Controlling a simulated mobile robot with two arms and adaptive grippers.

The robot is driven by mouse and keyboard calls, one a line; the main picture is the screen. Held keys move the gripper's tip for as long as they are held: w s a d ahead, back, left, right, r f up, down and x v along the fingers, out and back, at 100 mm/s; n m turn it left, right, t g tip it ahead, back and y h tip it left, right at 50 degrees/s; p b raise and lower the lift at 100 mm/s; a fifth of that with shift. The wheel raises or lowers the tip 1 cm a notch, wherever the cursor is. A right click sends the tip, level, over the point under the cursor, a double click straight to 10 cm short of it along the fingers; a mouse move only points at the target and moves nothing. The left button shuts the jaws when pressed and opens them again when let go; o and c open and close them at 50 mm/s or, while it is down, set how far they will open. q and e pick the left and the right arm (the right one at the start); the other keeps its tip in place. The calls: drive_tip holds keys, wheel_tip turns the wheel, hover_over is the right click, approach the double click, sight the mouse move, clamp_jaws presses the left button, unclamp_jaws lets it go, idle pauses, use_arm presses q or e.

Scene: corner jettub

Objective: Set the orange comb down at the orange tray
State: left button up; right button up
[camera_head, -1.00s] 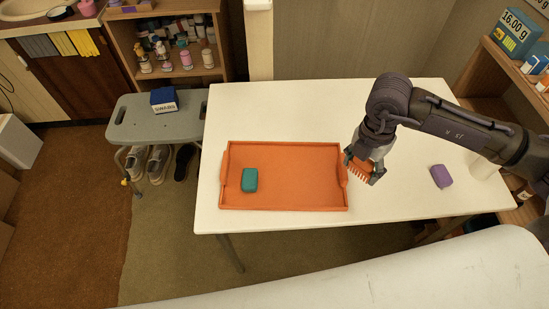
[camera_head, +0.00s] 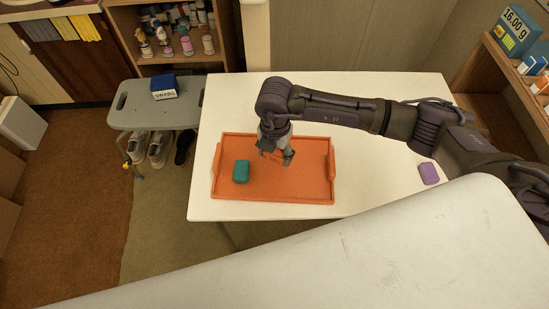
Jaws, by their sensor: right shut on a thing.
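The orange tray (camera_head: 306,197) lies on the white table, with raised handles at its left and right ends. My right gripper (camera_head: 275,160) is over the middle of the tray, pointing down. It is shut on the orange comb (camera_head: 271,156), which is mostly hidden by the fingers and blends with the tray's colour. I cannot tell whether the comb touches the tray floor. My left gripper is not in view.
A teal block (camera_head: 241,171) lies in the tray's left part. A purple block (camera_head: 429,173) sits at the table's right. The white table (camera_head: 370,195) has free room right of the tray. A grey stool (camera_head: 130,110) with a blue box (camera_head: 164,87) stands left.

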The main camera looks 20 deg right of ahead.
sight(275, 166)
drive_tip(key=shift+w+f, duration=0.1)
drive_tip(key=shift+f, duration=0.15)
wheel_tip(275, 166, down, 3)
drive_tip(key=shift+f+p, duration=0.15)
drive_tip(key=shift+p, duration=0.2)
drive_tip(key=shift+f, duration=0.2)
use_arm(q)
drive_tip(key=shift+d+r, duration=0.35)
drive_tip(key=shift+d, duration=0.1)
use_arm(e)
drive_tip(key=shift+f, duration=0.2)
drive_tip(key=o, duration=0.9)
drive_tip(key=shift+r, duration=0.1)
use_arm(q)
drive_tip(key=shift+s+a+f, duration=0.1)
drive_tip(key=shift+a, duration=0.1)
use_arm(e)
drive_tip(key=shift+o, duration=0.2)
drive_tip(key=shift+r, duration=0.1)
